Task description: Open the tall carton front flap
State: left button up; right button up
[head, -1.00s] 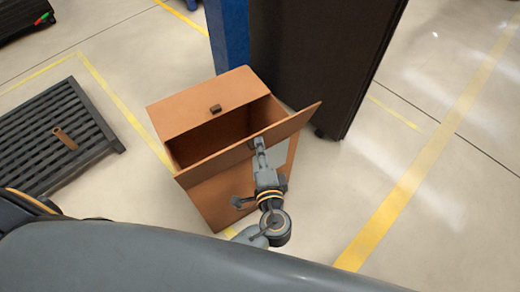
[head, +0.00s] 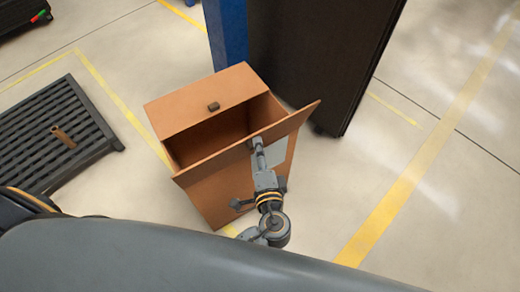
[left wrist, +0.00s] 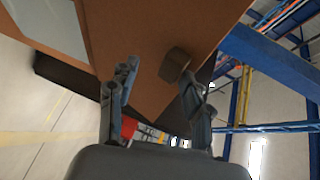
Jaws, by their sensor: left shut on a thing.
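The tall brown carton (head: 228,205) stands on the floor with its top open. Its back flap (head: 180,110) slopes away and bears a small dark knob (head: 214,106). The front flap (head: 210,166) is a wide panel raised along the near side of the opening and tilted outward. My left gripper (head: 253,144) is at the middle of this flap, on its near side, and is shut on it. In the left wrist view, the fingers are at a brown panel with a brown knob (left wrist: 174,64) by the right fingertip; the exact contact is unclear. My right gripper is not in view.
A tall dark cabinet (head: 315,60) and a blue post (head: 226,35) stand close behind the carton. A dark slatted pallet (head: 40,130) with a brown tube (head: 62,136) lies at left. The floor at right is clear, with yellow lines.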

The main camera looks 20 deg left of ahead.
pick_arm(q)
jog(key=v, duration=1.1)
jog(key=shift+s, duration=0.15)
